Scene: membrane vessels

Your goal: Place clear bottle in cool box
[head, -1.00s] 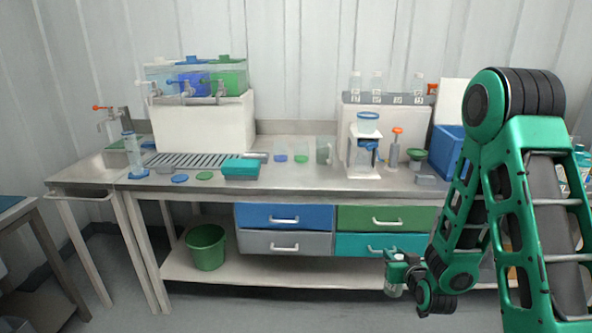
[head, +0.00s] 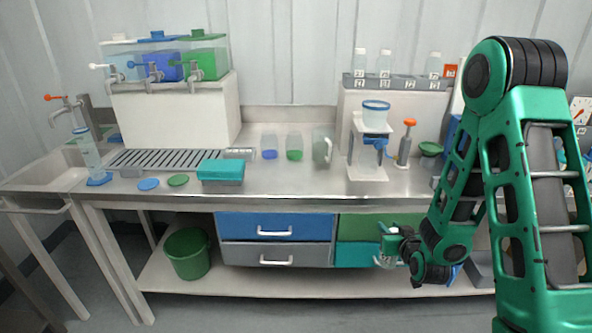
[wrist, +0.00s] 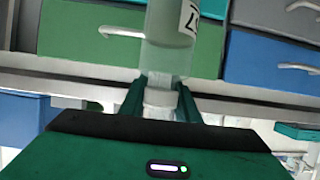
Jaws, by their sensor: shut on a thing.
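My gripper (wrist: 160,100) is shut on the neck of a clear bottle (wrist: 168,60) with a whitish cap and a white label. In the wrist view the bottle's body points away from the gripper. In the head view my gripper (head: 388,238) is small and low, in front of the green and teal drawers. The bottle (head: 384,261) is only faintly visible there, below the bench top. A blue box (head: 452,133) on the right of the bench is mostly hidden behind my arm. I cannot tell for certain whether it is the cool box.
The steel bench (head: 290,185) holds a teal-lidded box (head: 221,172), beakers and a filter stand (head: 372,145). Several bottles stand on a numbered rack (head: 398,82) at the back. Below are drawers (head: 275,226), a green bucket (head: 187,254) and a low shelf (head: 225,282).

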